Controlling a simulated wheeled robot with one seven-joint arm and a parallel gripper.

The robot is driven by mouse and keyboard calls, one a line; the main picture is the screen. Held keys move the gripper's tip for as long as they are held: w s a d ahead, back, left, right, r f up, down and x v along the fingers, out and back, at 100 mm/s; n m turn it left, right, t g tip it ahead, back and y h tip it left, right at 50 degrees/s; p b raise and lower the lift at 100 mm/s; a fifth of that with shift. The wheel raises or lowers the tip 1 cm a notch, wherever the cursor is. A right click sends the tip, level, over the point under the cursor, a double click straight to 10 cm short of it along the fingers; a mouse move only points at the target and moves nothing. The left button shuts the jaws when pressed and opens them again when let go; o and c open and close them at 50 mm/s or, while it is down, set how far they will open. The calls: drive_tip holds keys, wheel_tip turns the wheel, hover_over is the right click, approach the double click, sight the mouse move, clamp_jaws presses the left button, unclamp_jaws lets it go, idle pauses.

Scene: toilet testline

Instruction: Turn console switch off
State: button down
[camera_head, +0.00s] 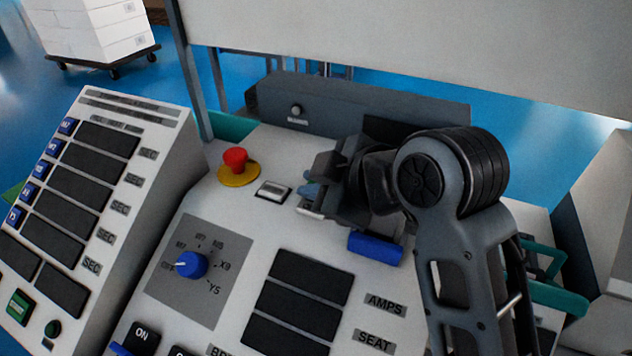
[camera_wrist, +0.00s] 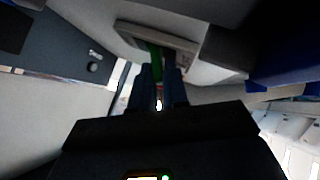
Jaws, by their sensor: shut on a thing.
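The console switch with a green face (camera_wrist: 155,53) sits in a pale frame in the wrist view, right at my fingertips. My gripper (camera_wrist: 160,76) has its two dark blue fingers close together and is shut on the green switch. In the head view my gripper (camera_head: 309,195) reaches down to the console top, right of a small pale rocker switch (camera_head: 272,190). The gripper hides most of the green switch there; only a pale edge (camera_head: 310,211) shows below the fingers. Whether the switch is on or off cannot be told.
A red mushroom button (camera_head: 234,159) on a yellow base stands left of the gripper. A blue rotary knob (camera_head: 191,264) is nearer the front. A sloped panel (camera_head: 150,150) rises at left. A grey housing (camera_head: 370,100) borders the console behind. A blue block (camera_head: 375,247) lies below the gripper.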

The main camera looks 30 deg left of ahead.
drive_tip(key=c, duration=1.5)
unclamp_jaws()
drive_tip(key=shift+v, duration=3.9)
drive_tip(key=shift+r, duration=0.1)
